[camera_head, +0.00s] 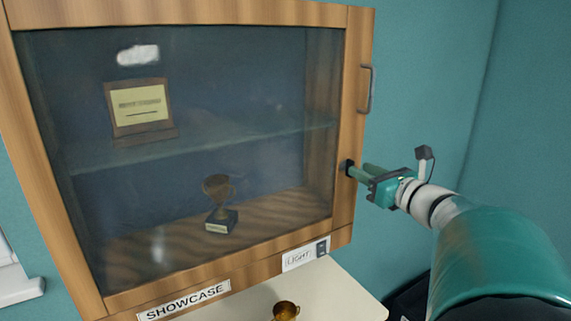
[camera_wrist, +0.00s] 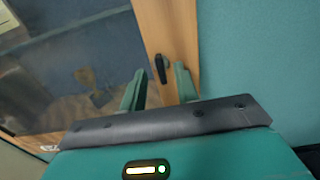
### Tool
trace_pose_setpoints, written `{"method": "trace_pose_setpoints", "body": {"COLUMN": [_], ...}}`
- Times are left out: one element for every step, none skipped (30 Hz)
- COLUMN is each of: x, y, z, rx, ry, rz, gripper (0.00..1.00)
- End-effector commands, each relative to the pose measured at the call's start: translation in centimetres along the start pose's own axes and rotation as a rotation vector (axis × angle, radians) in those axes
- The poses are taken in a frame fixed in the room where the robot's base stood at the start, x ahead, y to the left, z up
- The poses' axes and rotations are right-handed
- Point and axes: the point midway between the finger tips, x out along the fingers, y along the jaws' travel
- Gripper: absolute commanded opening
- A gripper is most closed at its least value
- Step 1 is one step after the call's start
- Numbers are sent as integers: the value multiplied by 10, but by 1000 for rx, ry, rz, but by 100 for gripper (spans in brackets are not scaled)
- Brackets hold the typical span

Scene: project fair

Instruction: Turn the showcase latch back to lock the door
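The showcase (camera_head: 185,270) is a wooden cabinet with a glass-fronted door that looks closed. Its small dark latch (camera_head: 346,167) is on the door's right frame, below the handle (camera_head: 366,90). My gripper (camera_head: 362,172) is at the latch, coming from the right. In the wrist view the latch (camera_wrist: 161,69) shows as a dark elongated piece lying roughly along the wooden frame. It appears in the gap between the fingertips of my gripper (camera_wrist: 157,82), which are apart on either side. I cannot tell whether a finger touches it.
Behind the glass are a trophy (camera_head: 219,200) and a framed plaque (camera_head: 140,108). A light switch (camera_head: 320,249) with a label is on the lower frame. A pale table (camera_head: 345,300) with a small golden cup (camera_head: 286,310) stands below. Teal wall (camera_head: 425,60) lies to the right.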

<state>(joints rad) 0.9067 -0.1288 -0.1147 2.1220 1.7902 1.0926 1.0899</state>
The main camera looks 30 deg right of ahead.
Motion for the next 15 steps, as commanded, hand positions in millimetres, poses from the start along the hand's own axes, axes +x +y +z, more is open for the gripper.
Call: {"method": "trace_pose_setpoints", "body": {"x": [10, 14, 20, 23, 26, 30, 32, 33, 34, 35, 36, 36, 36, 36, 36], "y": [0, 0, 0, 0, 0, 0, 0, 0, 0, 0, 0, 0, 0, 0, 0], "z": [-1, 0, 0, -1, -1, 0, 0, 0, 0, 0, 0, 0, 0, 0, 0], "rx": [1, 1, 1, 1, 1, 1, 1, 1, 1, 1, 0, 0, 0, 0, 0], "ry": [0, 0, 1, 1, 1, 0, 0, 0, -1, -1, 0, 0, 0, 0, 0], "rz": [3, 2, 1, 1, 2, 2, 1, 1, 0, 0, 0, 0, 0, 0, 0], "gripper": [31, 31, 31, 31, 31, 31, 31, 31, 31, 31, 31, 31, 31, 31, 31]}}
